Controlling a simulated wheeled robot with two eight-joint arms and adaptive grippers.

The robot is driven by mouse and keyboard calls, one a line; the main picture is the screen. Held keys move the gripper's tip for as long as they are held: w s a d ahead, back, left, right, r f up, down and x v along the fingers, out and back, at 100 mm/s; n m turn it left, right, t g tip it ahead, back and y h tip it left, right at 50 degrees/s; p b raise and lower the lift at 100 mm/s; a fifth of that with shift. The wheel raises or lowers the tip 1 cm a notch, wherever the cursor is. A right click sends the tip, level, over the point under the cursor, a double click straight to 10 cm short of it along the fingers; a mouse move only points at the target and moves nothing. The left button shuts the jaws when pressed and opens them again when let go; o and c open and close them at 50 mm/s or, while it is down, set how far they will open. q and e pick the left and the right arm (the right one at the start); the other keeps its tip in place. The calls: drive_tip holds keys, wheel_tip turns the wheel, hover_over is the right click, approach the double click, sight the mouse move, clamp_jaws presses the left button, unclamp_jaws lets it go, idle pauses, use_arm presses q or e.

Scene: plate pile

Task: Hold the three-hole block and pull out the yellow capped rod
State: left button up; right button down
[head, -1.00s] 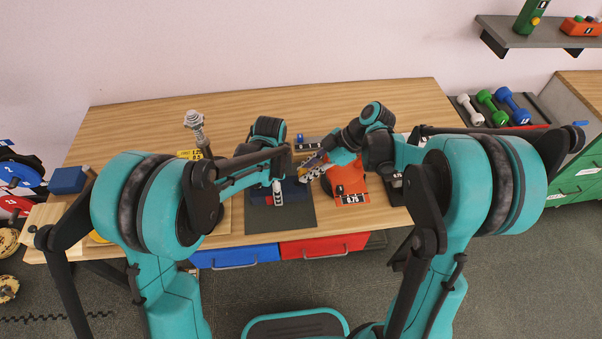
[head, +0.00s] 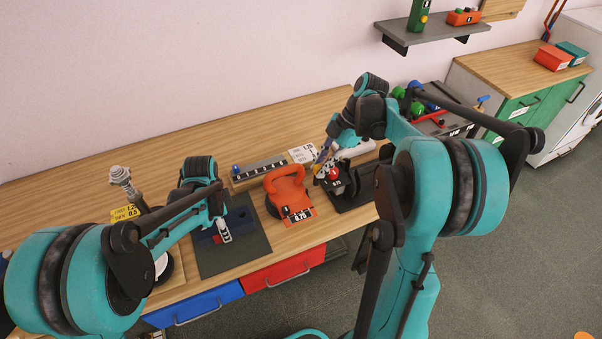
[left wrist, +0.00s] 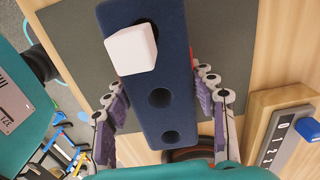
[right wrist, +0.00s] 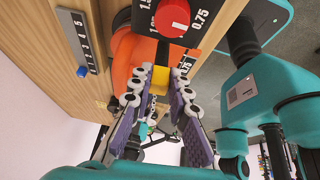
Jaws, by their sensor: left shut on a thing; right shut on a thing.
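The dark blue three-hole block (left wrist: 167,70) lies over the dark mat in the left wrist view. A white cap (left wrist: 131,49) stands at its far hole; the other two holes look empty. My left gripper (left wrist: 208,75) is shut on the block, one finger at each side; in the head view this gripper (head: 217,222) is low over the mat. My right gripper (right wrist: 160,88) is shut on the yellow capped rod (right wrist: 160,74), whose yellow end shows between the fingertips. In the head view my right gripper (head: 322,160) is well right of the block, beside the orange weight.
An orange handled weight (head: 291,196) marked 0.75 stands between my grippers. A black stand with a red knob (head: 333,174) is close to my right gripper. A scale bar (head: 262,171) lies behind. The dark mat (head: 245,252) has bare room at its front.

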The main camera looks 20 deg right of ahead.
use_arm(q)
drive_tip(key=shift+a, duration=0.1)
use_arm(e)
drive_tip(key=shift+d+r+h, duration=0.3)
drive_tip(key=shift+d+h, duration=0.2)
drive_tip(key=shift+d, duration=0.2)
use_arm(q)
drive_tip(key=o, duration=1.4)
use_arm(e)
drive_tip(key=shift+d, duration=0.1)
use_arm(q)
wheel_tip(320, 180, up, 8)
drive_tip(key=shift+a+r, duration=0.1)
drive_tip(key=shift+r, duration=0.05)
use_arm(e)
drive_tip(key=shift+r, duration=0.15)
use_arm(q)
drive_tip(key=shift+r+p, duration=0.6)
drive_tip(key=shift+p, duration=0.2)
use_arm(e)
drive_tip(key=shift+r, duration=0.6)
